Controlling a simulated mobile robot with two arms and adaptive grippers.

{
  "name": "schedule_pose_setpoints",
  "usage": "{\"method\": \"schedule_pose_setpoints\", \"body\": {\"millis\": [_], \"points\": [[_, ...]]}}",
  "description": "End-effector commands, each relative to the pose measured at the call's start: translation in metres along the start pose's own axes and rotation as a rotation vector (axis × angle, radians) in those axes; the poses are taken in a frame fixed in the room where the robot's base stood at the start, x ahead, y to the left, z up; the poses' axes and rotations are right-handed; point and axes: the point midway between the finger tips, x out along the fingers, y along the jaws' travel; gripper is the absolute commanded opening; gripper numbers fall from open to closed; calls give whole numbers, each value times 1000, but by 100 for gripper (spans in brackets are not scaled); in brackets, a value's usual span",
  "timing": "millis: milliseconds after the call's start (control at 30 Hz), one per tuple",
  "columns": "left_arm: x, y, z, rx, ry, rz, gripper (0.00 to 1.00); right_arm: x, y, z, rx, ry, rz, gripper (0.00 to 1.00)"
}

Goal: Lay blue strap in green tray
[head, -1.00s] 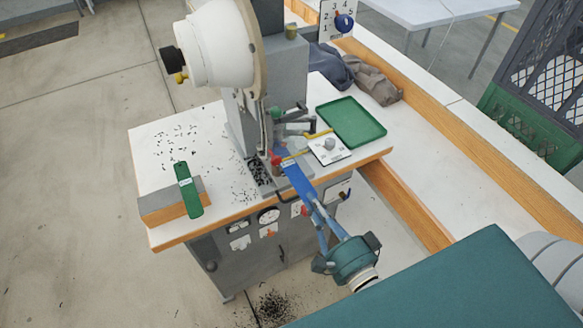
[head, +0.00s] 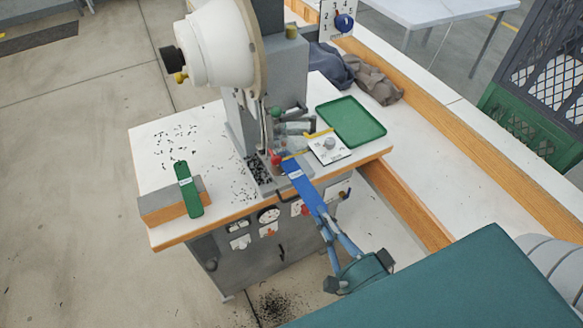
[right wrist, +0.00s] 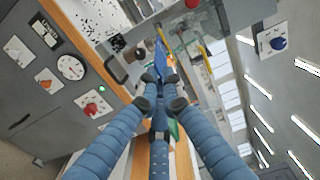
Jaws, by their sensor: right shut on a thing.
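The blue strap (head: 303,186) runs from the press's working point out over the table's front edge, with a pale label near its far end. My right gripper (head: 327,221) is shut on its near end, in front of the table. In the right wrist view the strap (right wrist: 161,56) extends ahead of the fingertips (right wrist: 160,88). Whether its far end rests on the press or hangs just clear, I cannot tell. The green tray (head: 352,121) lies empty on the table, right of the press. My left gripper is not in view.
The press (head: 278,80) with its white housing stands behind the strap. A white card (head: 329,150) and yellow piece lie between strap and tray. Grey and brown cloths (head: 372,80) lie behind the tray.

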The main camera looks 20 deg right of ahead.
Motion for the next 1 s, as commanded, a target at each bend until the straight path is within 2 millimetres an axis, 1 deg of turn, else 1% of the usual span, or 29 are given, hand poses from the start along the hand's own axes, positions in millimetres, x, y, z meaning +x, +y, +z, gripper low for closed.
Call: {"method": "schedule_pose_setpoints", "body": {"millis": [1000], "points": [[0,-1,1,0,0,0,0,-72,0,0,-1,-2,2,0]]}}
